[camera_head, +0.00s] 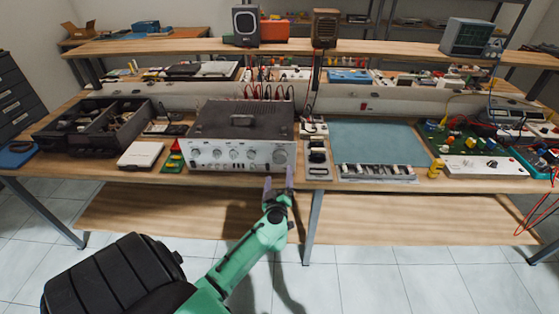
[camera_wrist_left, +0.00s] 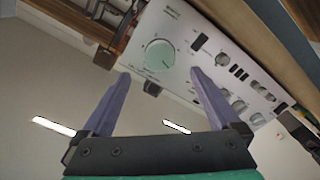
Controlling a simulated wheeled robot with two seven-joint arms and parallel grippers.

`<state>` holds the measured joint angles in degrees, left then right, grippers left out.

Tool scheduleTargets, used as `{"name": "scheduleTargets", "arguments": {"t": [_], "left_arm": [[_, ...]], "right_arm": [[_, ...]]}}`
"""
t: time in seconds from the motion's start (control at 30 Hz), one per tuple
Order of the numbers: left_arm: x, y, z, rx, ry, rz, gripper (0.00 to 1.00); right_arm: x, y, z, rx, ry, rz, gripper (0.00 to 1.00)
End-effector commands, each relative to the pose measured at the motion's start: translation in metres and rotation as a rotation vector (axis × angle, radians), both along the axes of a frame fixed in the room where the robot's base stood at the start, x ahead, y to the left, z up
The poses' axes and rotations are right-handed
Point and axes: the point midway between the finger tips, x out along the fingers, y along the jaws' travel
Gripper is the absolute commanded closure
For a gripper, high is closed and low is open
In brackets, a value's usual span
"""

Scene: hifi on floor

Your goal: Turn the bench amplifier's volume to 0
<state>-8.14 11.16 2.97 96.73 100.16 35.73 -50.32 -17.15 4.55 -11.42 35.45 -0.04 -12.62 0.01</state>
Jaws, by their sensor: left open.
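The bench amplifier (camera_head: 243,120) is a grey box with a silver front panel, standing near the front edge of the workbench. Its large round knob (camera_head: 281,157) is at the right end of the panel. In the left wrist view this pale knob (camera_wrist_left: 159,54) has scale marks around it; its exact setting is too small to read. My left gripper (camera_head: 279,179) is open and empty in front of the knob. In the left wrist view its two purple fingers (camera_wrist_left: 160,76) stand either side of the knob, with the tips apparently short of it. My right gripper is in neither view.
A black parts tray (camera_head: 95,125) and a white box (camera_head: 140,154) lie left of the amplifier. A blue-green mat (camera_head: 375,140) and small devices (camera_head: 317,150) are to its right.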

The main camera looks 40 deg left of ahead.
Motion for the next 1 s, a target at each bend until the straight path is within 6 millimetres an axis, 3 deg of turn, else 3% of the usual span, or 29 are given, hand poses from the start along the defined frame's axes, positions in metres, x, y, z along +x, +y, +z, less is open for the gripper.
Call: {"name": "scheduleTargets", "arguments": {"t": [0.1, 0.3, 0.6, 0.63, 0.83, 0.87, 1.0], "left_arm": [[0.027, 0.02, 0.0, 0.001, -0.003, 0.001, 0.04], [0.055, 0.042, -0.001, 0.0, 0.0, -0.001, 0.04], [0.06, 0.046, 0.0, 0.0, 0.001, -0.001, 0.04], [0.06, 0.046, 0.0, 0.0, 0.0, -0.001, 0.08], [0.06, 0.045, 0.0, 0.0, 0.0, -0.001, 0.84], [0.06, 0.045, 0.0, 0.0, 0.0, -0.001, 0.9], [0.06, 0.045, 0.0, -0.004, -0.002, -0.001, 0.9]], "right_arm": [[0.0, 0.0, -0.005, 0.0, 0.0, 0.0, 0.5], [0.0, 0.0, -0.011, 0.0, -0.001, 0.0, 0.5], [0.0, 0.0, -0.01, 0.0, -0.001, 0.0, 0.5], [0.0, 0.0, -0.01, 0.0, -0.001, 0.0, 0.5], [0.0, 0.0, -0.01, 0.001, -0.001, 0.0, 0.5], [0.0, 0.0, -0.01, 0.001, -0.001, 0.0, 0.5], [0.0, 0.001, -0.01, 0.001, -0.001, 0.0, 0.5]]}}
